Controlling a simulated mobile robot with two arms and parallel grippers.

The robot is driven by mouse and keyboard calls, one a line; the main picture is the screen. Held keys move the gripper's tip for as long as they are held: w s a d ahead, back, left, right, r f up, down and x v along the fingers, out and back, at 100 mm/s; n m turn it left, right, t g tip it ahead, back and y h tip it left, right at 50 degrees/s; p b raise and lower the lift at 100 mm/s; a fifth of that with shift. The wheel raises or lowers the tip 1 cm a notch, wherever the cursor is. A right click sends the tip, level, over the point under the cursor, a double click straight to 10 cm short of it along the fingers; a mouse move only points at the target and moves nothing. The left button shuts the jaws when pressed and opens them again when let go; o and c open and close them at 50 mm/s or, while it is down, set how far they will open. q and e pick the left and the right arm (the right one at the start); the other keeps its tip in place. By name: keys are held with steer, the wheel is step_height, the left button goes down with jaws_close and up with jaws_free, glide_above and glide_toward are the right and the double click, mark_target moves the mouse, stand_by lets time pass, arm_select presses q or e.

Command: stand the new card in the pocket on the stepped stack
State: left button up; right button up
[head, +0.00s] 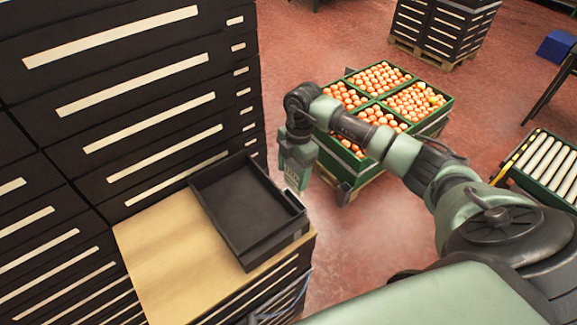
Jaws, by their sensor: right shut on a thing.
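The stepped stack of black crates (140,100) fills the left, tall at the back and lower in front. On its lower step lie a light wooden board (165,255) and an open, empty black crate (243,212). My right gripper (296,184) points down just beyond the right end of that crate. It is shut, with a small pale edge at its fingertips, which looks like the card; its face is hidden from here. The pocket cannot be made out; the crate's outer right end faces away. My left gripper is not in view.
Green crates of oranges (385,95) stand on a pallet behind my right arm. A roller conveyor (545,165) is at the right, and another black crate stack (445,25) at the back. Red floor (325,240) is open right of the stepped stack.

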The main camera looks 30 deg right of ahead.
mark_target(293, 188)
steer(key=shift+s+f+b, duration=0.4)
steer(key=shift+f+b, duration=0.2)
steer(key=shift+f, duration=0.05)
steer(key=shift+w+f, duration=0.15)
steer(key=shift+f, duration=0.2)
steer(key=shift+w+f+b, duration=0.1)
steer(key=shift+f+b, duration=0.25)
steer(key=shift+b, duration=0.1)
steer(key=shift+f+b, duration=0.5)
steer(key=shift+f, duration=0.3)
steer(key=shift+f+b, duration=1.2)
steer(key=shift+f, duration=0.25)
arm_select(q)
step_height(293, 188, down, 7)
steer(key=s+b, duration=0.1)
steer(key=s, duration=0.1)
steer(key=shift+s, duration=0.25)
arm_select(e)
steer(key=shift+f, duration=1.2)
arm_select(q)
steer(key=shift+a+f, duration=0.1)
